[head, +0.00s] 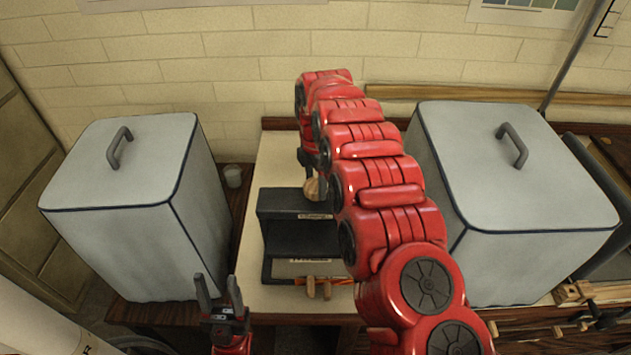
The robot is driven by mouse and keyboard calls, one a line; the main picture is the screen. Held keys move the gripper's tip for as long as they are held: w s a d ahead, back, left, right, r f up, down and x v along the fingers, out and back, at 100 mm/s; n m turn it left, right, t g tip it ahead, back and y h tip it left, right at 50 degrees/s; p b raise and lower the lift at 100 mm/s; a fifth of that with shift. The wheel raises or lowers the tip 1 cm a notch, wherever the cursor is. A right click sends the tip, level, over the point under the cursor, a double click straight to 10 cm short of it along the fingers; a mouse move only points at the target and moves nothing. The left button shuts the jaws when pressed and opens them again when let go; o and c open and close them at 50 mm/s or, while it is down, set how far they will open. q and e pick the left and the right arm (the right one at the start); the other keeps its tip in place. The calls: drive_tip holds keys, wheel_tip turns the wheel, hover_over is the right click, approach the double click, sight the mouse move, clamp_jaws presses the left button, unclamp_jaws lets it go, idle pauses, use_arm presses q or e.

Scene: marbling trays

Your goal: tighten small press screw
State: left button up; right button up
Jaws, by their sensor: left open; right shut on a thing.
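The small press (283,205) is a dark block-like frame on the pale board in the middle of the head view. Its screw has a round wooden knob (314,190) on top. My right gripper (309,172) reaches down over the press from behind my red arm and is shut on the knob. The arm hides the right side of the press and part of the gripper. My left gripper (219,292) is open, empty and pointing up near the front edge, left of the press and apart from it.
Large grey lidded bins stand left (130,235) and right (500,265) of the press. A small grey cup (233,176) is beside the left bin. Wooden-handled tools (318,291) lie at the press's front. Wooden clamp-like pieces (580,292) are at the far right.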

drive_tip(key=shift+f+m+b, duration=0.1)
drive_tip(key=shift+m+b, duration=0.2)
drive_tip(key=shift+m+b, duration=0.3)
drive_tip(key=shift+m, duration=0.3)
drive_tip(key=m, duration=0.2)
drive_tip(key=shift+m, duration=0.3)
drive_tip(key=m, duration=0.3)
drive_tip(key=shift+m, duration=0.3)
drive_tip(key=m, duration=0.3)
drive_tip(key=shift+m, duration=0.3)
drive_tip(key=m, duration=0.3)
drive_tip(key=shift+m, duration=0.3)
drive_tip(key=m, duration=0.3)
drive_tip(key=shift+m, duration=0.3)
drive_tip(key=m, duration=0.5)
drive_tip(key=shift+a, duration=0.1)
drive_tip(key=m+b, duration=0.1)
drive_tip(key=m, duration=0.5)
